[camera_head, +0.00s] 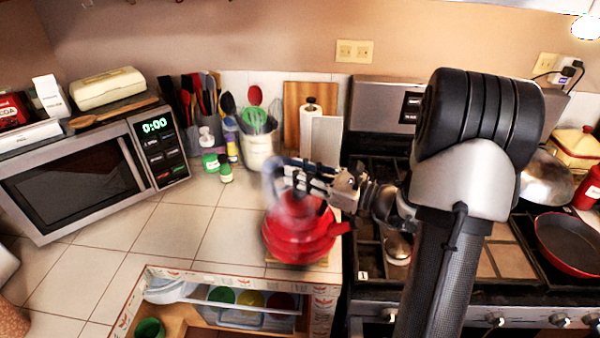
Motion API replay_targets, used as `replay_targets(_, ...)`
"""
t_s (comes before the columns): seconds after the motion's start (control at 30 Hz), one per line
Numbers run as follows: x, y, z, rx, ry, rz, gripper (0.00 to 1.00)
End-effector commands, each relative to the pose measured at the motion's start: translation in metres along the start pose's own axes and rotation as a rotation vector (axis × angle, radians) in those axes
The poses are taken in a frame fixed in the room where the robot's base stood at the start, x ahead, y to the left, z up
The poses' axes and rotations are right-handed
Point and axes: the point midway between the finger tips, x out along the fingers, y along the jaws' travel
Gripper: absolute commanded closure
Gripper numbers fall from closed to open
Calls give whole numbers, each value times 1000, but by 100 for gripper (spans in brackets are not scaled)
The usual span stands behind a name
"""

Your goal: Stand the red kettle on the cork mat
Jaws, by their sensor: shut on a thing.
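The red kettle (290,238) is upright at the right end of the tiled counter, beside the stove. Its spout points right. My gripper (297,178) reaches in from the right and is shut on the kettle at its top; the handle there is blurred and partly hidden by the fingers. The cork mat (325,260) shows only as a thin tan edge below the kettle; the kettle hides the rest. I cannot tell whether the kettle's base touches the mat or is slightly above it.
An open drawer (215,277) with bowls inside is in front of the kettle. The stove (480,290) is to the right, with a red pan (570,243). A utensil crock (261,150) and paper roll (311,127) stand behind.

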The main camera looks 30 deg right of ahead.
Motion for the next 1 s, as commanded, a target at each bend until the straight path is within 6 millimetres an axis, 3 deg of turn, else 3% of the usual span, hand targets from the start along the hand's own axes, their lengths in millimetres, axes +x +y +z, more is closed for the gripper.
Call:
replay_targets(0.9,0,-1,-9,-4,-7,0,100)
replay_targets(0.93,0,-1,-9,-4,-7,0,80)
replay_targets(1.0,0,0,-8,-4,-6,0,75)
